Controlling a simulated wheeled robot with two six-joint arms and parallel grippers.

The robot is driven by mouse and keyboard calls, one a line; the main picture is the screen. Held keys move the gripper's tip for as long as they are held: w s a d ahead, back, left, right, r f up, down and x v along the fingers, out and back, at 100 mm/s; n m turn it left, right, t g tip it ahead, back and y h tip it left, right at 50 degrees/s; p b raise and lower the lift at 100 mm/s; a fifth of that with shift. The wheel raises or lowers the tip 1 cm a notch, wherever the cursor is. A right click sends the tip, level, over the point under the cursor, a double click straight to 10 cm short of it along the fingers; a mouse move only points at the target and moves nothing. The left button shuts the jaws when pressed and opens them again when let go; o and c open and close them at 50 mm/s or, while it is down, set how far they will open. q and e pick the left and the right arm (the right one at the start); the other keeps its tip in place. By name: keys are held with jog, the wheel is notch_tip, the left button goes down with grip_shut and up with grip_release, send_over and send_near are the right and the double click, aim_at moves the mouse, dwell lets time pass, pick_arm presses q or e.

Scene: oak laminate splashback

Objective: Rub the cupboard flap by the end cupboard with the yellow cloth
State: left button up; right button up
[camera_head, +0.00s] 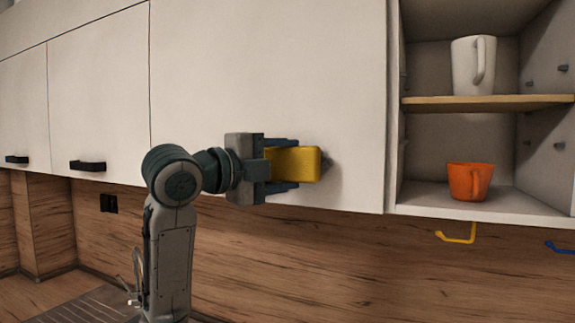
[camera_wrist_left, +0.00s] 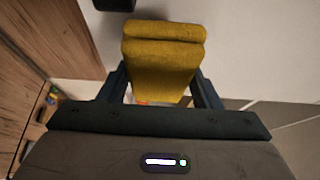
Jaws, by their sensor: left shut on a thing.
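The yellow cloth (camera_head: 297,163) is a folded block between the fingers of my left gripper (camera_head: 280,164), which is shut on it. The cloth also shows in the left wrist view (camera_wrist_left: 162,60), with a finger on each side. The cupboard flap (camera_head: 270,80) is a wide white door in the head view, beside the open end cupboard (camera_head: 460,141). The gripper and cloth are in front of the flap's lower right part. I cannot tell whether the cloth touches it. A dark thing shows just right of the cloth, partly hidden. My right gripper is in neither view.
The open end cupboard holds a white mug (camera_head: 473,66) on its wooden shelf (camera_head: 480,102) and an orange mug (camera_head: 469,181) on its floor. A yellow hook (camera_head: 458,235) and a blue hook (camera_head: 560,247) hang below. More white doors with dark handles (camera_head: 88,166) are at left.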

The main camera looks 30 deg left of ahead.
aim_at(298, 165)
pick_arm(q)
jog(key=shift+s+d, duration=0.1)
jog(key=shift+s, duration=2.4)
jog(key=shift+s, duration=1.5)
